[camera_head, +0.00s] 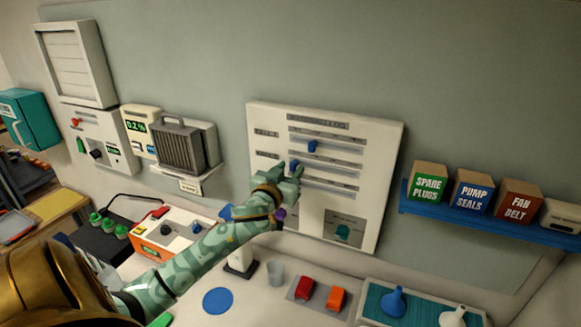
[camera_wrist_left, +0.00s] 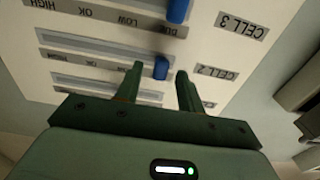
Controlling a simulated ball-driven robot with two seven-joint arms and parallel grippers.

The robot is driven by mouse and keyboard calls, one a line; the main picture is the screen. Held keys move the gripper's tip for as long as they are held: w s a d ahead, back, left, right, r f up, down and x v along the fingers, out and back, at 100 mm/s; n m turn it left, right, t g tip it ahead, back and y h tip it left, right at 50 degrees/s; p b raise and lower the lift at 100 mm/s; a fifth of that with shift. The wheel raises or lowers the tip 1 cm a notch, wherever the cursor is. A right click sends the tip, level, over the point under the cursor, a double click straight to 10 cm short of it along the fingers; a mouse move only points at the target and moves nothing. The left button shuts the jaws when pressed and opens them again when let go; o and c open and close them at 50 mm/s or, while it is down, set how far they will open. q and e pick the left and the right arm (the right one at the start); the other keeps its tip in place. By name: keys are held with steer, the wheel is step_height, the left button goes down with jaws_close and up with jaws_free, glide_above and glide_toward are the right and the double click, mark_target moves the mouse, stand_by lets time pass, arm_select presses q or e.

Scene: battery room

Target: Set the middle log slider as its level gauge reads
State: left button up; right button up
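The white slider panel (camera_head: 384,140) hangs on the wall, with several labelled slots. My left gripper (camera_head: 290,168) is at its middle slots. The left wrist view shows the panel upside down. There, the blue knob (camera_wrist_left: 161,67) of the CELL 2 slot sits near the slot's label end. The open fingers (camera_wrist_left: 158,75) stand on either side of it, with gaps visible. Another blue knob (camera_wrist_left: 178,9) is on the CELL 3 slot. An upper blue knob (camera_head: 312,146) shows in the head view. I cannot read a level gauge. My right gripper is not in view.
A blue shelf (camera_head: 480,220) with labelled boxes is at the right. A grey finned unit (camera_head: 180,147) and a display reading 0.2% (camera_head: 137,126) are at the left.

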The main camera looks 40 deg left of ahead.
arm_select(q)
steer(key=shift+w+a, duration=0.2)
steer(key=shift+w, duration=0.4)
jaws_close()
steer(key=w+d, duration=0.1)
steer(key=d, duration=0.3)
steer(key=w+d, duration=0.1)
steer(key=d, duration=0.4)
steer(key=w+d, duration=0.2)
steer(key=d, duration=0.2)
steer(key=shift+w+d+b, duration=0.1)
steer(key=shift+d+b, duration=0.1)
steer(key=shift+b, duration=0.1)
steer(key=shift+w+d, duration=0.15)
steer(key=shift+d, duration=0.45)
